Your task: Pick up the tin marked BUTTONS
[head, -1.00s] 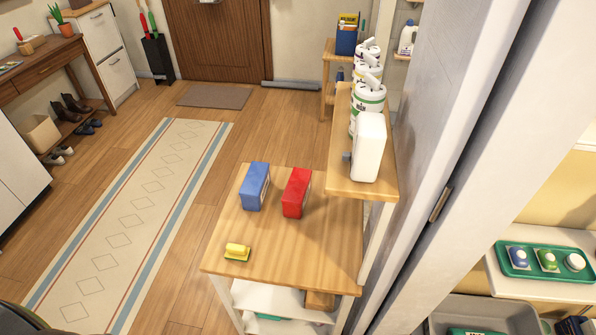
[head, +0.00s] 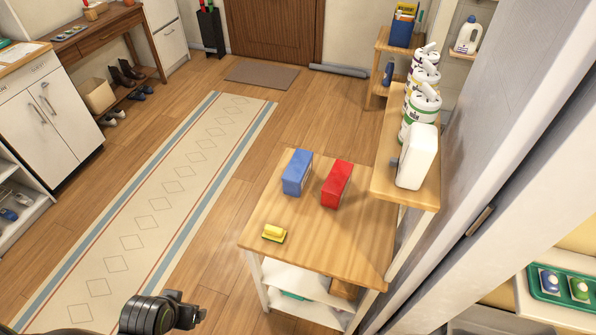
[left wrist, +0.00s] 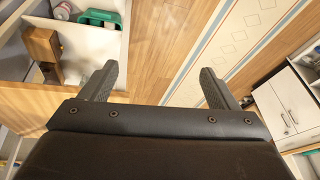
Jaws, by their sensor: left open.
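A blue box-shaped tin (head: 296,172) and a red one (head: 337,184) stand side by side on the wooden top of a small table (head: 330,240). No readable BUTTONS marking shows on either one. My left gripper (head: 190,308) is at the bottom of the head view, left of the table and apart from both tins. In the left wrist view its two fingers (left wrist: 158,85) are spread with nothing between them, beside the table's edge. The tins are not in the left wrist view. My right gripper is not in view.
A yellow sponge-like item (head: 273,233) lies near the table's left edge. A higher shelf (head: 428,188) at right holds a white container (head: 417,157) and several white tubs. A wooden block (left wrist: 42,46) sits on the lower shelf. The patterned rug (head: 170,190) and floor at left are clear.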

